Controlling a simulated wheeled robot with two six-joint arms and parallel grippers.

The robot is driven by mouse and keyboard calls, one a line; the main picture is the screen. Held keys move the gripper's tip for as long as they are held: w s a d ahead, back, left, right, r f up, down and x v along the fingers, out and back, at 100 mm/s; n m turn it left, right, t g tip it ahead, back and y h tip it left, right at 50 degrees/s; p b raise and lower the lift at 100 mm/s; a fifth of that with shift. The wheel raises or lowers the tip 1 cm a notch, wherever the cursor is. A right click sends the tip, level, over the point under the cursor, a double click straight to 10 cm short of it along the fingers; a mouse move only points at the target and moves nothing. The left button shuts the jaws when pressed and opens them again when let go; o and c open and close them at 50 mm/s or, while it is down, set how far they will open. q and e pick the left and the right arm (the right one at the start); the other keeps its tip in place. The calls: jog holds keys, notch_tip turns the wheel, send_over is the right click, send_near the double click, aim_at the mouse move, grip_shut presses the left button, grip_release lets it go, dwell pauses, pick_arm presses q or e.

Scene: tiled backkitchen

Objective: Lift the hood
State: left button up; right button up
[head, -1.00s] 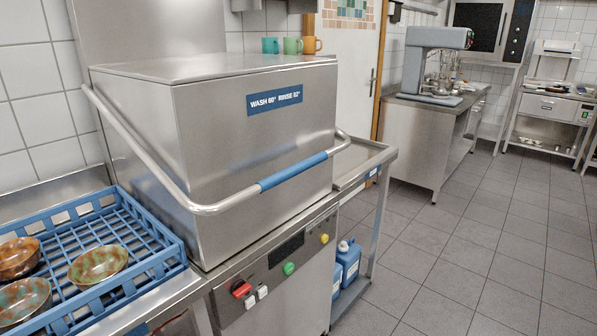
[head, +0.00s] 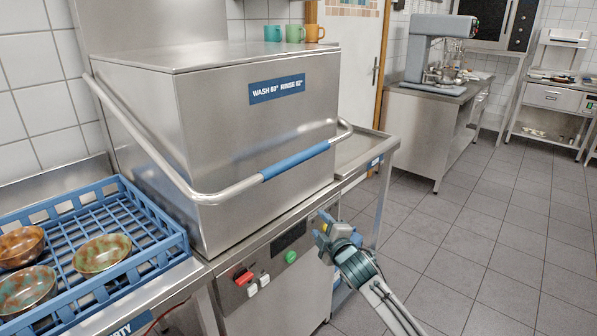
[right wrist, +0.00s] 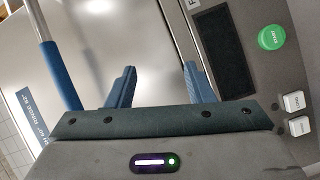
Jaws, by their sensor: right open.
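The steel dishwasher hood (head: 245,130) is down on its base, with a label reading "WASH 60° RINSE 82°". Its tubular handle runs around the front and has a blue grip section (head: 295,162). My right gripper (head: 325,228) is below and to the right of the blue grip, in front of the control panel, apart from the handle. In the right wrist view its two blue fingers (right wrist: 157,88) are spread with nothing between them. The blue grip also shows there (right wrist: 60,78), to the left of the fingers. My left gripper is not in view.
A blue rack (head: 130,245) with several bowls stands at the left. The control panel (head: 265,270) has red, white and green buttons. A steel side table (head: 365,152) adjoins at the right. The tiled floor at right is clear.

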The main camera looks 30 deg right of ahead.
aim_at(301, 161)
jog(key=s+a+r+n+t+y, duration=0.1)
jog(key=s+a+r+n+t, duration=0.15)
jog(key=r, duration=1.35)
jog(key=shift+n+t, duration=0.25)
jog(key=shift+n, duration=0.2)
jog(key=w+p, duration=0.1)
jog(key=w, duration=0.2)
jog(key=w+r+p, duration=0.1)
jog(key=w, duration=0.2)
jog(key=w+p, duration=0.1)
jog(key=w, duration=0.2)
jog(key=shift+w+a+r, duration=0.1)
jog(key=shift+w+r, duration=0.15)
jog(key=shift+w, duration=0.7)
grip_shut()
jog(key=shift+r, duration=0.15)
